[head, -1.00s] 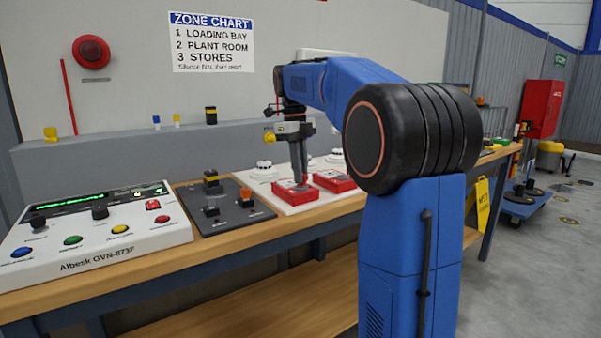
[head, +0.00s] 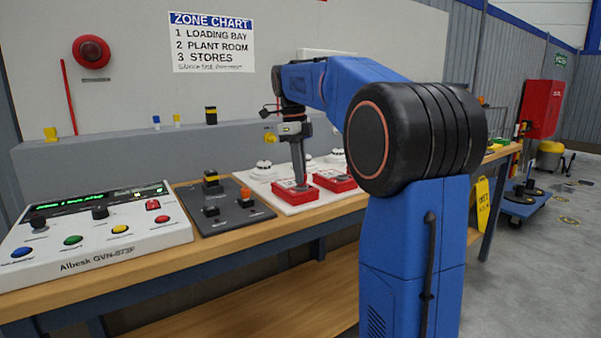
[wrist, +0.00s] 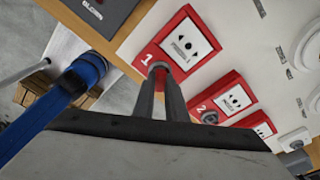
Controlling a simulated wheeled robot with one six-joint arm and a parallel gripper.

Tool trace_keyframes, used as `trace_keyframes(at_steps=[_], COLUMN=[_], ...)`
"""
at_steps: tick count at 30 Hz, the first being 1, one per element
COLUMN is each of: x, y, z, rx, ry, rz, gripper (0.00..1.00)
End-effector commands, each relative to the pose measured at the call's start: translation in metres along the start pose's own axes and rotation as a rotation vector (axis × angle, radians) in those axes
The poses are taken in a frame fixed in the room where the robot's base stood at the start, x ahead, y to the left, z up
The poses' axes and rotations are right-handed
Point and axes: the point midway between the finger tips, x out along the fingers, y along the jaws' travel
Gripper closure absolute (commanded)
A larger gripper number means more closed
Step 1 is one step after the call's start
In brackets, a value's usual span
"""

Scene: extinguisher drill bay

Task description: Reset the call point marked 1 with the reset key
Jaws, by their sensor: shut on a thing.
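The call point marked 1 (wrist: 180,47) is a red box with a white face, at the top middle of the wrist view. In the head view it is the left red box (head: 293,190) on a white board. My gripper (wrist: 160,72) points down at its lower edge, beside the numeral 1; it also shows in the head view (head: 301,181). The fingers are shut on a small grey piece (wrist: 159,66), seemingly the reset key, mostly hidden between the tips. I cannot tell how deep it sits in the lock.
The call point marked 2 (wrist: 226,98) is close beside, with another red box (wrist: 257,124) beyond. White detectors (head: 264,166) stand behind. A dark switch plate (head: 222,205) and a white control panel (head: 95,228) lie to the left on the wooden bench (head: 262,233).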

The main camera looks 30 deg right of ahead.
Motion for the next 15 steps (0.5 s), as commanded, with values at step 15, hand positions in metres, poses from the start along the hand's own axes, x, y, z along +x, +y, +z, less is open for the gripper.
trace_keyframes(at_steps=[15], x=[-0.0004], y=[0.0005], z=[0.0000], rx=[-0.143], ry=[-0.001], rz=[-0.018], gripper=[1.00])
